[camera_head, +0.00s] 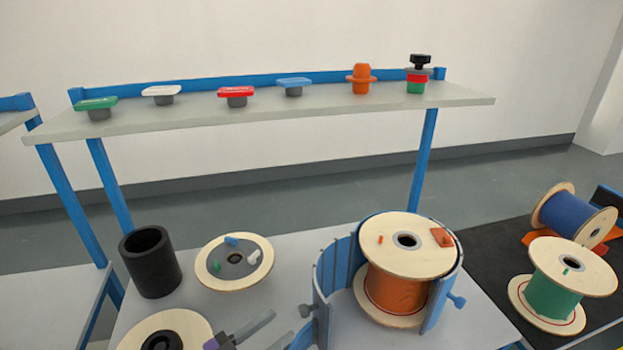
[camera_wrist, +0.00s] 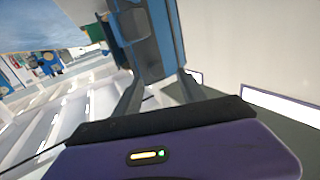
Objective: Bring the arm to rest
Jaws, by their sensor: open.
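My gripper (camera_head: 282,325) shows at the bottom edge of the head view, with two dark fingers spread apart and nothing between them. It is above the table (camera_head: 205,310), left of the blue holder (camera_head: 329,290) that stands around an orange spool (camera_head: 397,292). The fingers also show in the wrist view (camera_wrist: 160,86), open and apart. A blue and grey structure (camera_wrist: 158,40) is beyond them there; I cannot tell what it is. Most of my arm is out of view.
A black cylinder (camera_head: 150,262) and a wooden disc (camera_head: 213,280) with small coloured pieces are on the table. Blue (camera_head: 574,213) and green (camera_head: 558,281) spools are at the right. A shelf (camera_head: 330,105) with several coloured pieces runs behind.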

